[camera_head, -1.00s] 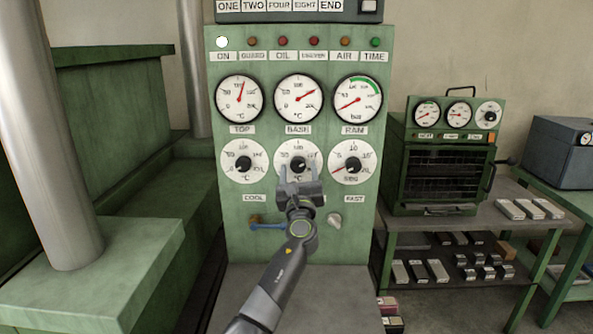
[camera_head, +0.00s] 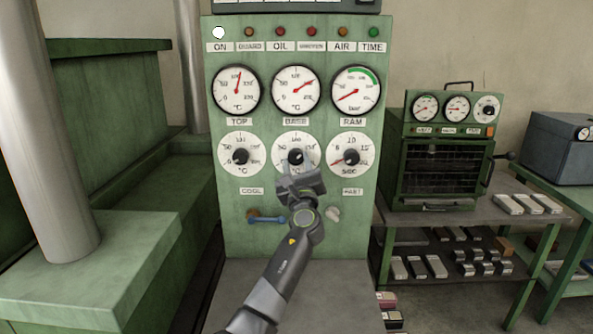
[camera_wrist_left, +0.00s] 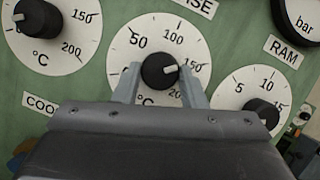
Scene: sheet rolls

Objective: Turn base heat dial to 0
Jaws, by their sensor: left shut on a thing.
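The base heat dial (camera_head: 297,146) is a white round scale with a black knob, in the middle of the lower dial row on the green panel. It also shows in the left wrist view (camera_wrist_left: 160,38), with numbers 50, 100 and 150. The knob (camera_wrist_left: 158,72) has a white mark that points right, close to 150. My left gripper (camera_head: 297,166) has one finger on each side of this knob and is shut on it. My right gripper is not in view.
The top dial (camera_head: 241,173) and the seconds dial (camera_head: 350,174) flank the base dial closely. Three gauges sit above, including the base gauge (camera_head: 295,103). A blue-handled lever (camera_head: 267,219) and a pale knob (camera_head: 332,214) are below. A small green oven (camera_head: 440,165) stands at right.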

